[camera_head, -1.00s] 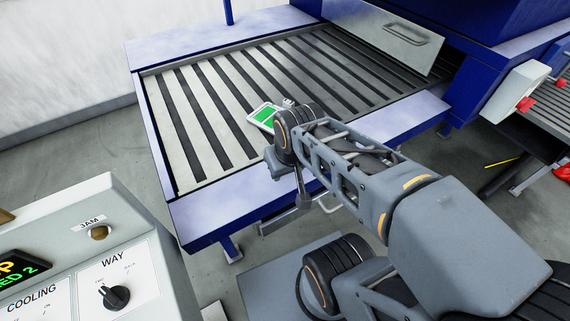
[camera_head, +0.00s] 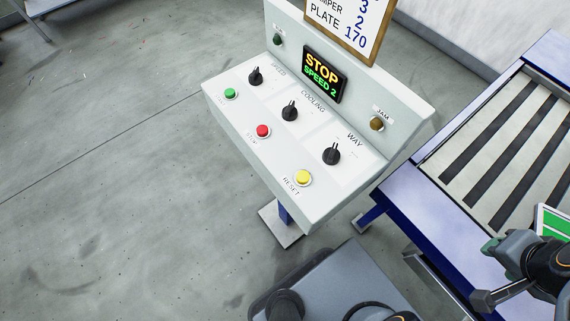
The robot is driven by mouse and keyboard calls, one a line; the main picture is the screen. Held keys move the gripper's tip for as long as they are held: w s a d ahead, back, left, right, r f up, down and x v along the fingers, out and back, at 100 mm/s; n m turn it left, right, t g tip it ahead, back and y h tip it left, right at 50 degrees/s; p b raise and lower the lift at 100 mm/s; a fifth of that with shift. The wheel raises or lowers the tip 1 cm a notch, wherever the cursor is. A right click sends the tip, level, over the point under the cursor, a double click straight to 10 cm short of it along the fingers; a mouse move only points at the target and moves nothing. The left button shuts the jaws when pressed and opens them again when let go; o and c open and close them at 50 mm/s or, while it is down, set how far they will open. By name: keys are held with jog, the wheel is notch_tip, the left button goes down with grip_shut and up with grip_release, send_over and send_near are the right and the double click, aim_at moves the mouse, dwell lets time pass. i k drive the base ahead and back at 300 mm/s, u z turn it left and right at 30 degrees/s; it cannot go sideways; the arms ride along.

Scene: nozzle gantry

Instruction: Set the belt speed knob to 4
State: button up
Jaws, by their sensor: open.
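The belt speed knob (camera_head: 255,76), black with a pointer, is the upper left knob of three on the sloped face of a pale grey control box (camera_head: 300,205). Its label reads SPEED; the small scale marks around it are too faint to read. The display (camera_head: 323,75) reads STOP in orange and SPEED 2 in green. My gripper (camera_head: 484,273) is at the lower right, partly cut off by the frame edge. It is open, far from the knob and near the slatted conveyor.
The cooling knob (camera_head: 290,111) and way knob (camera_head: 331,154) sit in line with the speed knob. Green (camera_head: 230,94), red (camera_head: 263,131) and yellow (camera_head: 303,177) buttons are in front. A framed sign (camera_head: 352,22) stands above. The slatted conveyor (camera_head: 408,197) is at right; floor at left is clear.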

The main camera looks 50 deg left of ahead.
aim_at(255, 77)
jog(key=u, duration=1)
jog(key=k, duration=0.3)
jog(key=u, duration=1)
jog(key=k, duration=0.5)
jog(key=u, duration=1.1)
jog(key=i, duration=1.45)
jog(key=z, duration=0.7)
